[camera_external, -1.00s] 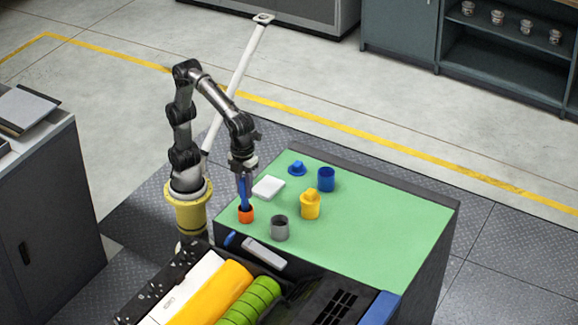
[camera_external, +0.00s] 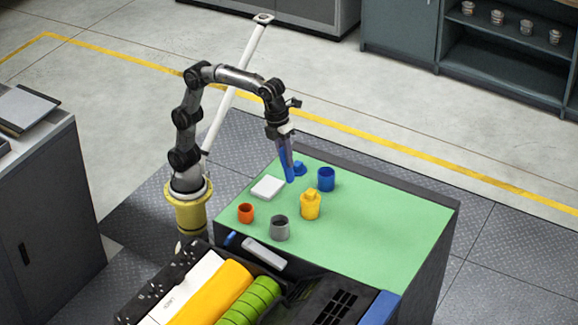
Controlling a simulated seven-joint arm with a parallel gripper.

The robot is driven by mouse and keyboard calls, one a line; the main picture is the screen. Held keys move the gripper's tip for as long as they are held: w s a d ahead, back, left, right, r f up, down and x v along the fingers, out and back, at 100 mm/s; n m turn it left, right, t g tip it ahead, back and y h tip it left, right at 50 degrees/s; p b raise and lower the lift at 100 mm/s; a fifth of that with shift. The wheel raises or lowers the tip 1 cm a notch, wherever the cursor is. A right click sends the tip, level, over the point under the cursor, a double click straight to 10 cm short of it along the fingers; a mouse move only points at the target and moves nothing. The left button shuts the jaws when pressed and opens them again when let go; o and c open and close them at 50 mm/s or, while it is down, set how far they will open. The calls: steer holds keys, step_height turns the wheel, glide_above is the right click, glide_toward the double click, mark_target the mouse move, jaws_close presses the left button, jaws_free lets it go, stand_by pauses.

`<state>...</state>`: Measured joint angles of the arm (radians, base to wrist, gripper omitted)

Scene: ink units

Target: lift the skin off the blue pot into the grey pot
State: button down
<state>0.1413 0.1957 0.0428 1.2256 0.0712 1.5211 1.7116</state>
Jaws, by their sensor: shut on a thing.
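My gripper (camera_external: 284,143) is shut on a long blue tool (camera_external: 291,174) that points down, slightly tilted, over the back left of the green mat. The tool's tip is left of the blue pot (camera_external: 326,181); its exact height above the mat is hard to tell. The blue pot stands without a lid, and its contents are too small to make out. A blue lid (camera_external: 300,168) lies left of the pot, partly behind the tool. The grey pot (camera_external: 280,229) stands open near the mat's front edge.
A yellow pot (camera_external: 310,208) with its lid on stands between the blue and grey pots. An empty-looking orange cup (camera_external: 246,213) stands at the left, a white pad (camera_external: 267,188) behind it. The right side of the green mat (camera_external: 400,220) is clear.

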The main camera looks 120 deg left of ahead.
steer(key=w+a+n+y, duration=0.1)
steer(key=w+a+n, duration=0.15)
steer(key=a, duration=1.25)
step_height(320, 180, down, 9)
steer(key=t, duration=0.1)
steer(key=shift+a, duration=0.35)
steer(key=shift+f, duration=0.1)
step_height(320, 180, up, 8)
steer(key=shift+f, duration=0.15)
stand_by(0.4)
stand_by(0.6)
